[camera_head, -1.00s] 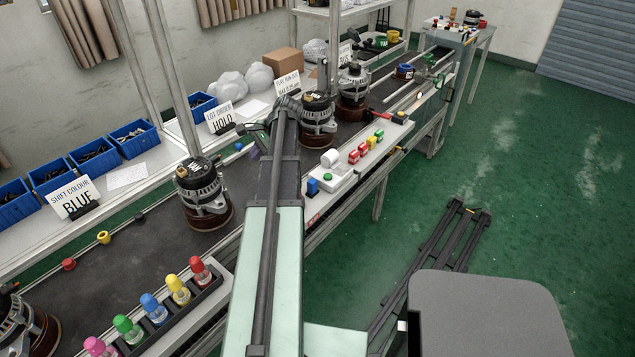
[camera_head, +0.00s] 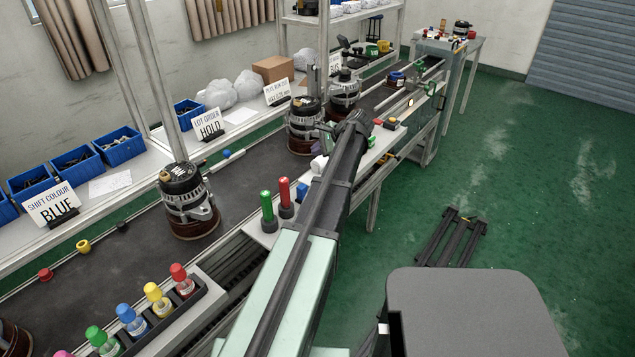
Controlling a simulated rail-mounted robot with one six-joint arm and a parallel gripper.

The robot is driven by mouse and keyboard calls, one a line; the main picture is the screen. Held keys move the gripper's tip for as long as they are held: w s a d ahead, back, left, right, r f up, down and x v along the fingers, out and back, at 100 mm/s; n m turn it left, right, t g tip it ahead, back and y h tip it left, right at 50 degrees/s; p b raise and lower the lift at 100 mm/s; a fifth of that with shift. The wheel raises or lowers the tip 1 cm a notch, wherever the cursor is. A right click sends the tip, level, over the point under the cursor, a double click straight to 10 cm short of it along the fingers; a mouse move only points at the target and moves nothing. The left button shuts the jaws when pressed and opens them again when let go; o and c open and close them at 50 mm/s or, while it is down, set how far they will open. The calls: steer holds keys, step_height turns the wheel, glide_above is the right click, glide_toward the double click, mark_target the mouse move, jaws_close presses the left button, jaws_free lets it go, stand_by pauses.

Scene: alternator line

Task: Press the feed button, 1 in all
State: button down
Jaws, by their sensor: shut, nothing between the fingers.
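My gripper (camera_head: 355,120) is at the far end of my arm, over the white control strip (camera_head: 392,138) along the belt's front edge. It looks shut and empty; its fingertips are small and dark. A white piece (camera_head: 318,163) shows left of my arm. I cannot tell which piece is the feed button; no label is readable, and my arm hides part of the strip. I cannot tell whether the gripper touches anything.
Alternators (camera_head: 188,200) stand on the dark belt (camera_head: 130,250). Upright green (camera_head: 267,208) and red (camera_head: 285,195) pieces stand left of my arm. A rack of coloured bottles (camera_head: 205,300) is at the front left. Blue bins (camera_head: 120,146) line the back shelf. The green floor (camera_head: 530,190) at right is open.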

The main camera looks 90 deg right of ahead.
steer(key=shift+f+b, duration=4.3)
steer(key=shift+f, duration=0.1)
steer(key=shift+f+b, duration=0.4)
steer(key=shift+f+b, duration=0.6)
steer(key=shift+r, duration=0.15)
steer(key=shift+r+p, duration=0.85)
steer(key=shift+p, duration=0.15)
step_height(320, 180, up, 5)
steer(key=p, duration=0.5)
steer(key=shift+r, duration=0.15)
